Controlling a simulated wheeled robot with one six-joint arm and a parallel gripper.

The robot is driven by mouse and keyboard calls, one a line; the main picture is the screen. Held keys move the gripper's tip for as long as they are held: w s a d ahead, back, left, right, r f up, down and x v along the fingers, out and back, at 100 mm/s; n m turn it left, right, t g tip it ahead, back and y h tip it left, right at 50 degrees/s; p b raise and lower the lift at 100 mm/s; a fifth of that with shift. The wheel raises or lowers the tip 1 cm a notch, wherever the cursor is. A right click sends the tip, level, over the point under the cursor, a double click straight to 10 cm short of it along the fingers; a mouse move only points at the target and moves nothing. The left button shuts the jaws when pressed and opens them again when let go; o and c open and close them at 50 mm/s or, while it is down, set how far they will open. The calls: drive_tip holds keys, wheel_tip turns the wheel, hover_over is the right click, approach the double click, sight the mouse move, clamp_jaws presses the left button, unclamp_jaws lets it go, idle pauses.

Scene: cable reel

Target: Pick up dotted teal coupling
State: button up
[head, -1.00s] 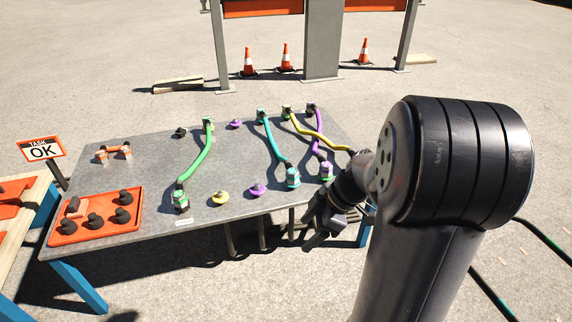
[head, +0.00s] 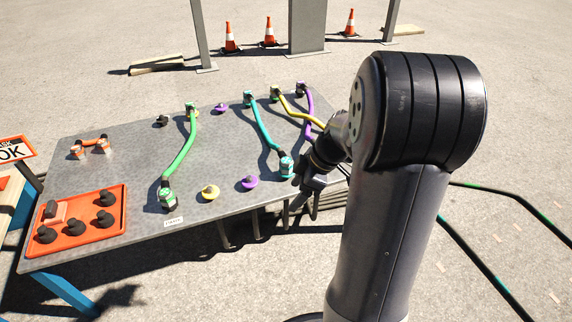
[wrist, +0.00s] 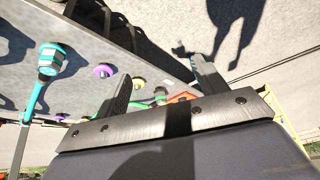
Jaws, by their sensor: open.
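The teal coupling (head: 286,167) sits at the near end of a teal cable (head: 264,128), by the table's front edge. In the wrist view the coupling (wrist: 49,60) is at the upper left, teal with white bands; any dots are too small to tell. A second coupling (head: 249,99) is at the cable's far end. My gripper (head: 308,200) is by the table's front edge, right of the near teal coupling and apart from it. In the wrist view its two fingers (wrist: 160,90) are spread and empty. The near end of the purple cable is hidden behind my arm.
The grey table (head: 130,165) also holds a green cable (head: 181,150), a yellow cable (head: 300,113), a purple cable (head: 309,108), a yellow knob (head: 210,193) and a purple knob (head: 249,183). An orange tray (head: 120,205) with several black knobs is at the left.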

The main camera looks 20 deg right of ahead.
drive_tip(key=w+d+f+m+h, duration=0.1)
drive_tip(key=w+d+f+m, duration=0.15)
drive_tip(key=w, duration=0.35)
drive_tip(key=w+d+f+m+h, duration=0.1)
drive_tip(key=w+d+m+h, duration=0.15)
drive_tip(key=w+m, duration=0.2)
drive_tip(key=m+t+h, duration=0.1)
drive_tip(key=m+t, duration=0.1)
drive_tip(key=m, duration=0.3)
approach(287, 160)
drive_tip(key=shift+m+t, duration=0.3)
drive_tip(key=b+x, duration=0.1)
drive_tip(key=x, duration=0.5)
drive_tip(key=shift+s+d+f, duration=0.1)
drive_tip(key=shift+s+d, duration=0.05)
drive_tip(key=shift+b+x, duration=0.95)
drive_tip(key=shift+x, duration=1.75)
drive_tip(key=shift+s, duration=0.1)
